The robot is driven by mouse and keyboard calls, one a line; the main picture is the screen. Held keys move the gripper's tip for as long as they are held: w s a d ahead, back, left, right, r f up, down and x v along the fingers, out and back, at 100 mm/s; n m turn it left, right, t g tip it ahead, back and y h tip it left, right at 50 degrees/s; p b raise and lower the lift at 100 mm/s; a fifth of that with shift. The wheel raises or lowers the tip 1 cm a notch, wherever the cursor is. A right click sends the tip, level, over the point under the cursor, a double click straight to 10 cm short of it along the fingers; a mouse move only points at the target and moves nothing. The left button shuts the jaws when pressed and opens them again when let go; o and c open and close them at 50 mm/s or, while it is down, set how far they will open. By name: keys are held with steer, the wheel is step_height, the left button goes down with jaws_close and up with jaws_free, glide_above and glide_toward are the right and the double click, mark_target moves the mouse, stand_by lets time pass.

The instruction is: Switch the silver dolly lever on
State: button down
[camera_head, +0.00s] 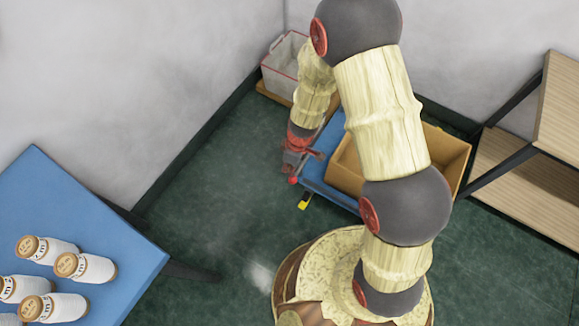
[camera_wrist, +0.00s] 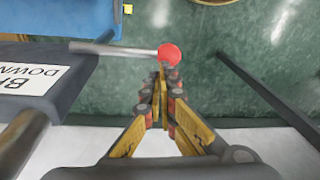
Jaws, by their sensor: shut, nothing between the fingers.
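The silver lever (camera_wrist: 115,49) is a thin rod with a red ball knob (camera_wrist: 169,54) on its right end. In the wrist view it lies nearly level, beside a dark housing (camera_wrist: 75,75) with a white label partly reading "DOWN". The red knob also shows in the head view (camera_head: 293,180), by the near left corner of the blue dolly (camera_head: 317,186). My gripper (camera_wrist: 165,73) is shut and empty, its fingertips right at the knob in the picture. I cannot tell whether they touch it. In the head view my gripper (camera_head: 296,160) is small and partly unclear.
A cardboard box (camera_head: 447,150) sits on the dolly, partly behind my arm. A grey bin (camera_head: 283,62) stands in the far corner. A wooden shelf (camera_head: 520,175) is at right. A blue table (camera_head: 85,210) with several white jars is at left. Green floor lies clear between.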

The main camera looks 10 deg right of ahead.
steer(key=shift+s+a+f+t+h+p, duration=0.2)
steer(key=shift+f+t+h+p, duration=0.4)
steer(key=shift+p, duration=0.3)
steer(key=shift+w+d+f+n+t+h+p, duration=0.15)
steer(key=shift+f+t+h+p, duration=0.5)
steer(key=shift+f+t+p, duration=0.5)
steer(key=shift+w+d+f+n+t+h+p, duration=0.15)
steer(key=shift+f+t+h+p, duration=0.55)
steer(key=shift+f+p, duration=0.9)
steer(key=shift+w+d+f+t+h+p, duration=0.2)
steer(key=shift+f+t+h+p, duration=0.65)
steer(key=shift+f, duration=0.8)
